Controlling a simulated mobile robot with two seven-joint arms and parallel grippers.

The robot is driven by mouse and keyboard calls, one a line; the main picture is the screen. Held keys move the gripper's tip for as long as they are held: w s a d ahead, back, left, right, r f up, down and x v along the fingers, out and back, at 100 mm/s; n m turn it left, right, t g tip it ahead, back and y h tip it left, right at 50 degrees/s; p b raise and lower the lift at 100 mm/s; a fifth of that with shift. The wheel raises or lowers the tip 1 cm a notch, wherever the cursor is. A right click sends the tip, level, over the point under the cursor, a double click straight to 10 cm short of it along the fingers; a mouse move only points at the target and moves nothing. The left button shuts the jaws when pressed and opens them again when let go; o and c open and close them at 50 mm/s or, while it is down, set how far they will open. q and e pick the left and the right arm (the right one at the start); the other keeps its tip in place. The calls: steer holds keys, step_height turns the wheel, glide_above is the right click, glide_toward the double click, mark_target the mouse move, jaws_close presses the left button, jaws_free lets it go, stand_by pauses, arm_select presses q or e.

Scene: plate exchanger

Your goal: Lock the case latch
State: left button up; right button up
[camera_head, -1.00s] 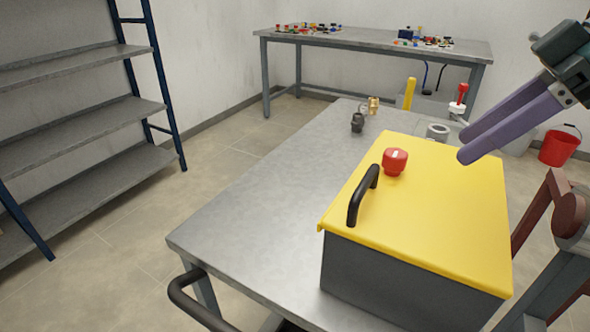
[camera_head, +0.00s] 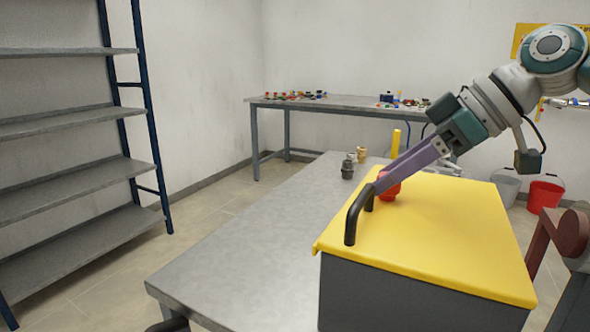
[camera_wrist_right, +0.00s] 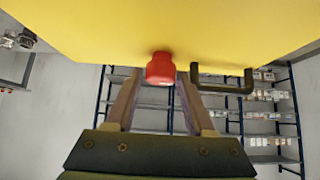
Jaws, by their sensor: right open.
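The case (camera_head: 420,300) is a dark grey box with a yellow lid (camera_head: 455,225), closed, on the metal table. A red round knob, the latch (camera_head: 391,186), sits on the lid behind the black handle (camera_head: 354,218). My right gripper (camera_head: 380,184) reaches in from the right with its purple fingers at the knob, partly covering it. In the right wrist view the red knob (camera_wrist_right: 160,68) appears between the two spread fingers; I cannot tell whether they touch it. My left gripper is not in view.
The black handle stands close to the fingertips and also shows in the right wrist view (camera_wrist_right: 222,84). Small fittings (camera_head: 348,168) and a yellow post (camera_head: 396,143) stand behind the case. The table (camera_head: 250,240) is clear on the left. A shelf rack (camera_head: 80,130) stands far left.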

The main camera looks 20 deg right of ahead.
steer(key=shift+w+a+f, duration=0.15)
steer(key=shift+w+f, duration=0.05)
steer(key=shift+f, duration=0.05)
jaws_close()
stand_by(0.3)
